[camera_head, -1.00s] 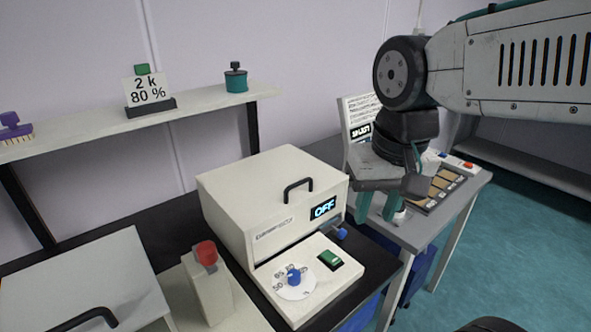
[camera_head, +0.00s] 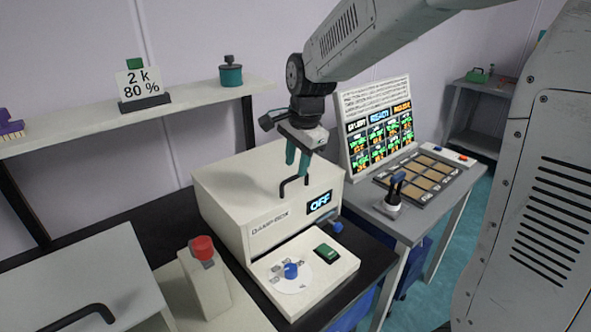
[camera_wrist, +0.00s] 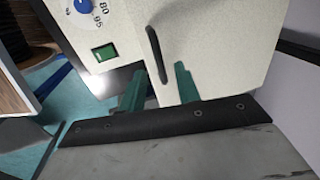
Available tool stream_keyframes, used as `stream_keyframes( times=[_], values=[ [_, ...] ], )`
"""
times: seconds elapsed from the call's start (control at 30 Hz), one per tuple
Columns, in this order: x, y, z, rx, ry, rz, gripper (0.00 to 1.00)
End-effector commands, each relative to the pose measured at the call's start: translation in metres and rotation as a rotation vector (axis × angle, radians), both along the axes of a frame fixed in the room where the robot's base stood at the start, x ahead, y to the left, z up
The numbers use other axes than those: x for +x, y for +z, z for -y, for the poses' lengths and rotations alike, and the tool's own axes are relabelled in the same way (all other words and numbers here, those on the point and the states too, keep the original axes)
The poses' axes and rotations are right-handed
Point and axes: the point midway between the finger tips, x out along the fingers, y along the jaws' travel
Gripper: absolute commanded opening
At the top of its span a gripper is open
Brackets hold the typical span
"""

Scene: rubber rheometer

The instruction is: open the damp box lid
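The damp box (camera_head: 225,205) is a cream box on the dark bench, labelled on its front, with a display reading OFF. Its lid looks closed. A black bar handle (camera_head: 283,188) stands on the lid near the front; it also shows in the wrist view (camera_wrist: 155,50). My gripper (camera_head: 297,168) points down just above the handle, its teal fingers parted. In the wrist view, the open fingers (camera_wrist: 160,72) lie on either side of the handle's near end, with gaps showing. I cannot tell whether the fingertips reach below the bar.
The front panel has a blue dial knob (camera_head: 291,270) and a green switch (camera_head: 327,252). A shelf (camera_head: 75,137) runs behind. At right is a table with a lit screen (camera_head: 378,130) and a tray (camera_head: 432,178).

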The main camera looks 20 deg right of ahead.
Motion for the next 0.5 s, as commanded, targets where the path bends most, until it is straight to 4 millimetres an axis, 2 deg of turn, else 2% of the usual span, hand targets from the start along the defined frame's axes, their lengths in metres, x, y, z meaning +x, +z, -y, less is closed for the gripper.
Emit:
stream_keyframes(
  times=[0.03, 0.2, 0.5],
  values=[
    [0.001, -0.008, -0.001, 0.0, 0.0, -0.004, 0.33],
    [0.004, -0.024, -0.002, 0.0, 0.001, -0.001, 0.33],
    [0.005, -0.028, -0.002, 0.0, 0.002, 0.0, 0.33]
  ],
)
